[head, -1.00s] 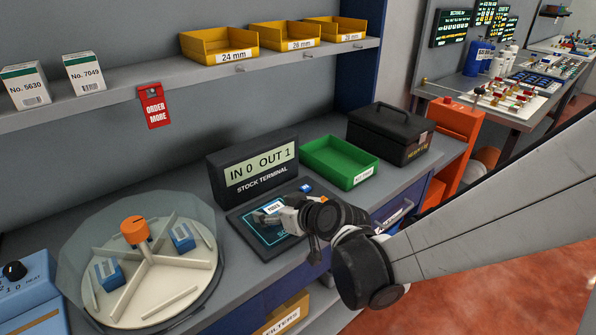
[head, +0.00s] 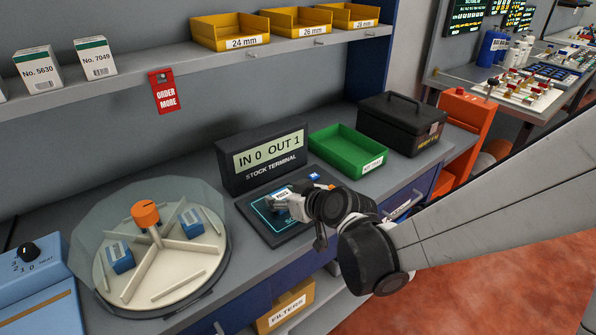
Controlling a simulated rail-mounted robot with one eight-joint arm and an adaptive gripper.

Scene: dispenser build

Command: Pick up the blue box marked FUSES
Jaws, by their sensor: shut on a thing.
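My gripper (head: 292,206) is low over the dark scan pad (head: 259,226) in front of the stock terminal (head: 262,160). It is shut on a small box with a white label (head: 283,192). The fingers hide most of this box, and its print is too small to read. A small blue patch (head: 314,177) shows at the pad's far right corner. Two blue boxes with pale labels, one at the left (head: 121,257) and one at the back right (head: 191,223), sit in separate compartments of the round carousel (head: 165,258). I cannot read FUSES on either.
A green tray (head: 347,150) and a black case (head: 400,125) stand right of the terminal. A blue heater unit (head: 38,280) is at the left. Yellow bins (head: 231,32) line the shelf above. A clear guard (head: 90,222) surrounds the carousel's back.

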